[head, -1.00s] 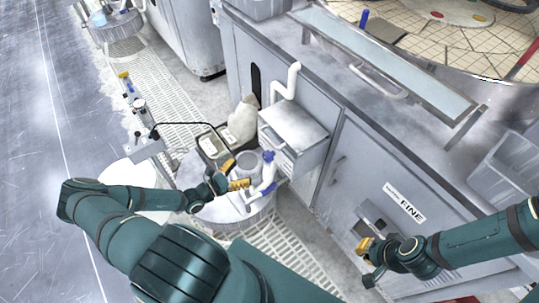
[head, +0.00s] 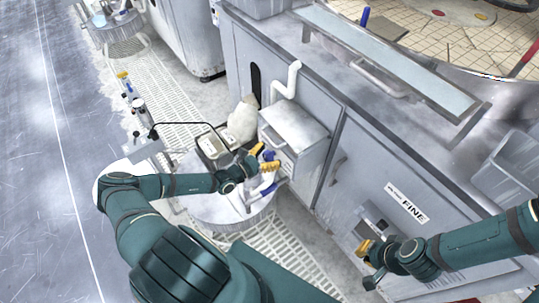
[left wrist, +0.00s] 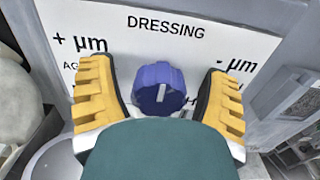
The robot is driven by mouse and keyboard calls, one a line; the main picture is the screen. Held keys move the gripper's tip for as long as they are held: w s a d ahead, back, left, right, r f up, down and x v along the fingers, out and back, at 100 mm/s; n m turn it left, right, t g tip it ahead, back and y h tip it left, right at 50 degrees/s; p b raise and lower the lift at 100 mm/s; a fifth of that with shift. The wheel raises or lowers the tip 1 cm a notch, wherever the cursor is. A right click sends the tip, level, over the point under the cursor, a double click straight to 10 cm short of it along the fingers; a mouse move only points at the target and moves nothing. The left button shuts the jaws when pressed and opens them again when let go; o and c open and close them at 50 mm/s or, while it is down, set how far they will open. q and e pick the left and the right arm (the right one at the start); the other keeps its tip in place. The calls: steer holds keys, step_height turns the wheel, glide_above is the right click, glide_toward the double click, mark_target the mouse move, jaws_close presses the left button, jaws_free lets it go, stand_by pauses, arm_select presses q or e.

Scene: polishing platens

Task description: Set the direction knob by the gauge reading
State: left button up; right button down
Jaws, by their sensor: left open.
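In the head view my left gripper (head: 263,158) is in front of the grey box (head: 294,128) on the cabinet, and the knob cannot be made out there. My right gripper (head: 364,249) is low by the cabinet marked FINE; its opening is unclear. I can make out no gauge reading.
A white bottle with a blue top (head: 266,186) stands close to my left gripper on a round stand (head: 225,208). A tray (head: 208,148) and a pale jug (head: 243,120) are behind. The cabinet (head: 365,170) borders the right; open floor (head: 50,200) lies left.

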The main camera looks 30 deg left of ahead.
arm_select(q)
steer(key=c, duration=1.2)
arm_select(e)
steer(key=shift+r, duration=0.2)
